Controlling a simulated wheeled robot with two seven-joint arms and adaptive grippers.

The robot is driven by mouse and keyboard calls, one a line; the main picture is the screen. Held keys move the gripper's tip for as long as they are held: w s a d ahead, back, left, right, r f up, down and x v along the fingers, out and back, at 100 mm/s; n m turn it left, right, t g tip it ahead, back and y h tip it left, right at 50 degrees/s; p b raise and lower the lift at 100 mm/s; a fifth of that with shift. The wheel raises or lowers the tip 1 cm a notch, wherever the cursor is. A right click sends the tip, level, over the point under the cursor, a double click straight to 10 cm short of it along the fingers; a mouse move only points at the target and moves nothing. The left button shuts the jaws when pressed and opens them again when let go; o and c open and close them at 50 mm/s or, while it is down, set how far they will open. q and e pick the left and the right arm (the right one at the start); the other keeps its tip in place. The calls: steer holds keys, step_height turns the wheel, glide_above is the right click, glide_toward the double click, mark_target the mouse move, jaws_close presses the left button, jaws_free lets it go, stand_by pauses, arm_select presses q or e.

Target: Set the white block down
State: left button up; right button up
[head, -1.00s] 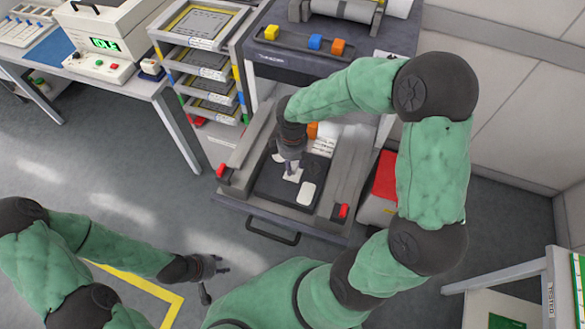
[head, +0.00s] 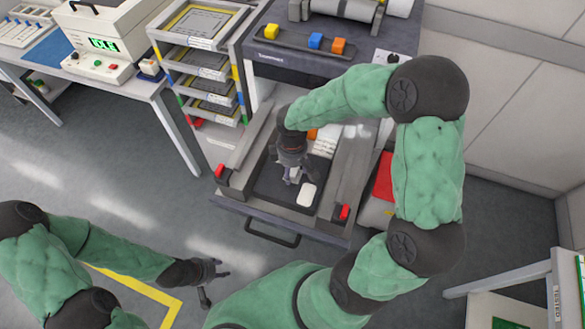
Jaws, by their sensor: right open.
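My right gripper (head: 292,180) points down, open, over the dark tray (head: 270,188) in the pulled-out drawer of the trolley. A white piece (head: 296,178) shows between and beneath its fingers, partly hidden by them; I cannot tell whether it touches them. A white block (head: 306,195) lies flat on the tray just right of and nearer than the gripper. My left gripper (head: 217,283) is low at the bottom left, away from the trolley, with its fingers spread and nothing visible between them.
The drawer has red-ended side rails (head: 222,171) and a front handle (head: 272,235). An orange block and white items lie behind the gripper, partly hidden. A tray rack (head: 205,70) stands left.

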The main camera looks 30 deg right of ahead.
mark_target(293, 171)
steer(key=shift+r, duration=0.1)
step_height(293, 171, up, 12)
steer(key=p, duration=0.4)
